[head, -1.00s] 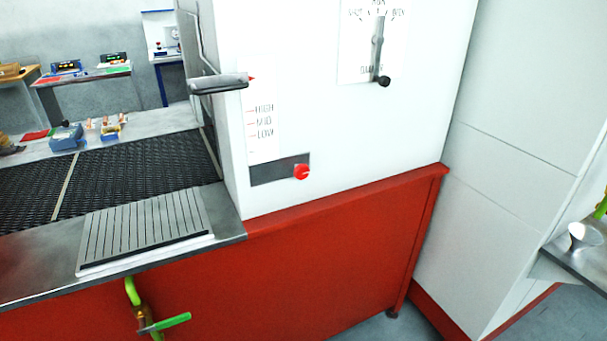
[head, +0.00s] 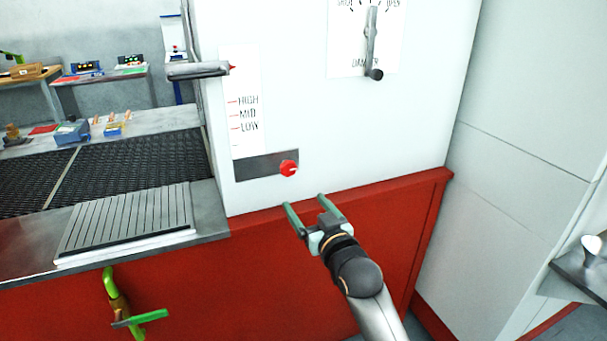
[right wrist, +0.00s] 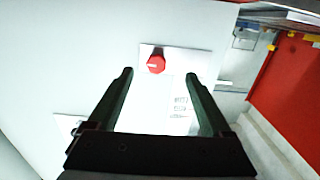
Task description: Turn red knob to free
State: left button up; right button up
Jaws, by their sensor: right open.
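The red knob (head: 289,168) sits at the right end of a dark grey plate (head: 252,166) on the white machine front. It also shows in the right wrist view (right wrist: 156,64), beyond the fingertips and between their lines. A pale mark shows on its face; I cannot read its setting. My right gripper (head: 304,203) is open and empty, below and slightly right of the knob, in front of the red base and apart from the knob. In the right wrist view its two dark green fingers (right wrist: 159,73) are spread. My left gripper is not in view.
A lever handle (head: 198,70) juts out left above the HIGH, MID, LOW scale. A damper lever (head: 371,45) hangs at upper right. The mesh belt (head: 130,168) and a ridged plate (head: 128,222) lie left. A green-handled valve (head: 138,318) is low left.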

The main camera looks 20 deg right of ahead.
aim_at(290, 171)
jog(key=w, duration=0.4)
jog(key=w+r, duration=0.1)
jog(key=w, duration=0.3)
jog(key=w+r, duration=0.1)
jog(key=w, duration=0.4)
jog(key=shift+c, duration=0.2)
grip_shut()
dwell(0.6)
